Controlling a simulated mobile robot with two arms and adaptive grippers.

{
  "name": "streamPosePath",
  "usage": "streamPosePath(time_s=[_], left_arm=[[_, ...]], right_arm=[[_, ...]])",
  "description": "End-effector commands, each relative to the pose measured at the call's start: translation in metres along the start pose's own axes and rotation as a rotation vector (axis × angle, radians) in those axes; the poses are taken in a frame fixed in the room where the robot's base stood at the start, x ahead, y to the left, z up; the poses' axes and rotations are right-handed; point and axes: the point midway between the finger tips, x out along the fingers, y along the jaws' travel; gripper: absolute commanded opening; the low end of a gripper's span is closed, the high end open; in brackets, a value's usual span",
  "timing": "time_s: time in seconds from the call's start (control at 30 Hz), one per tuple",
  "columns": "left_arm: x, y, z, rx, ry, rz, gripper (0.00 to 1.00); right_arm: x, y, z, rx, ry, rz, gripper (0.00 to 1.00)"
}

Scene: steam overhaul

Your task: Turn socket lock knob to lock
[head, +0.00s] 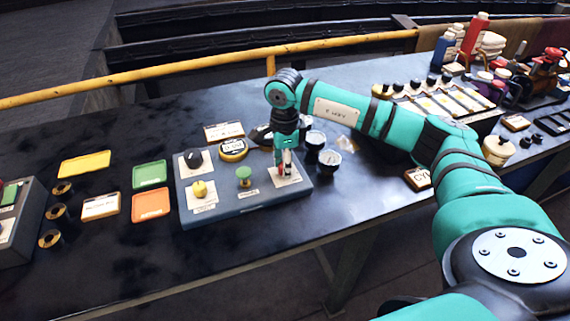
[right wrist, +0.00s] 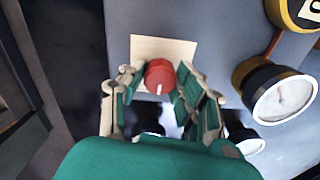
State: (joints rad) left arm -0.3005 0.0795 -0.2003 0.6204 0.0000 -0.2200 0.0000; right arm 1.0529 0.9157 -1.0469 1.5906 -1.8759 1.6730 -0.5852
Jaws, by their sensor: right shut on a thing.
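A blue-grey control panel (head: 228,209) lies on the dark bench. At its right end, on a pale label plate (right wrist: 180,48), sits a red knob (right wrist: 160,77) with a white mark, which I take to be the socket lock knob. My right gripper (head: 285,164) points down over this end of the panel. In the right wrist view, the fingers of my right gripper (right wrist: 158,84) are closed on both sides of the knob. The fingers hide most of the knob in the head view. The label's wording cannot be read. My left gripper is not in view.
On the panel are a black knob (head: 194,159), a yellow knob (head: 200,189) and a green button (head: 243,172). Dial gauges (head: 329,158) stand close behind the right end. Orange (head: 151,205) and green (head: 149,174) trays lie to the left. A yellow rail (head: 180,68) runs behind.

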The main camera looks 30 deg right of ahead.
Motion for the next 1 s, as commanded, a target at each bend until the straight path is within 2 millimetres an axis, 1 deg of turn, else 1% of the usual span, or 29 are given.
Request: streamPosePath(time_s=[0.23, 0.27, 0.4, 0.67, 0.77, 0.87, 1.0], left_arm=[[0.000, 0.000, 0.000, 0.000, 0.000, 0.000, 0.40], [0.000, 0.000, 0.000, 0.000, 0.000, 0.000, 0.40], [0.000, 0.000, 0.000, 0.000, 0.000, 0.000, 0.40], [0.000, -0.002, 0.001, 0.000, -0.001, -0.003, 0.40], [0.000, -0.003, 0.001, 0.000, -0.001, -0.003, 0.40], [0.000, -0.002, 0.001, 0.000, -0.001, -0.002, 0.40], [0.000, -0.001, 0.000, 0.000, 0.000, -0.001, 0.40]], right_arm=[[-0.002, -0.002, 0.000, 0.002, -0.003, -0.007, 0.00], [-0.002, -0.002, 0.000, 0.002, -0.003, -0.007, 0.36], [-0.002, -0.002, 0.000, 0.002, -0.002, -0.005, 0.54], [-0.001, -0.001, 0.000, 0.000, -0.001, -0.003, 0.55], [-0.006, -0.001, 0.000, 0.000, -0.002, -0.003, 0.55], [-0.019, -0.002, 0.001, 0.000, -0.003, -0.006, 0.55], [-0.048, -0.002, 0.001, 0.000, -0.004, -0.007, 0.55]])
